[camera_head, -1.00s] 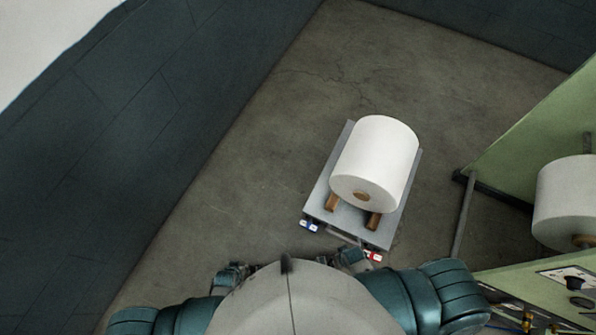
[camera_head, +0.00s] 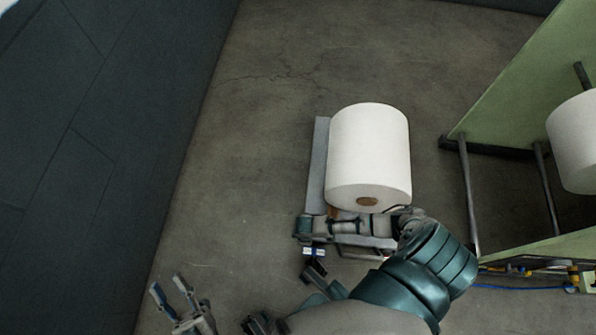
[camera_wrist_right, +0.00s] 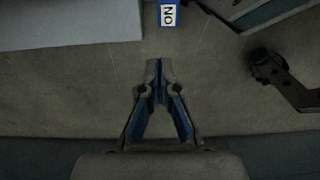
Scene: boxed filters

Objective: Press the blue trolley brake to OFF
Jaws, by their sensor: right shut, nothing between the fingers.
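The grey trolley (camera_head: 318,165) stands on the floor in the head view and carries a big white roll. Its blue brake (camera_head: 313,252) is a small blue tab with a white label at the trolley's near left corner. In the right wrist view the blue brake (camera_wrist_right: 167,14) shows at the top edge; its turned label seems to read ON. My right gripper (camera_wrist_right: 160,68) is shut and empty, its tips just short of the brake and apart from it in that picture. My left gripper (camera_head: 170,288) is open and empty, low at left, away from the trolley.
The white roll (camera_head: 368,150) rests on the trolley. A green frame (camera_head: 515,95) with another roll (camera_head: 577,140) and dark posts stands at right. A dark wall (camera_head: 100,130) runs along the left. The floor between wall and trolley is clear.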

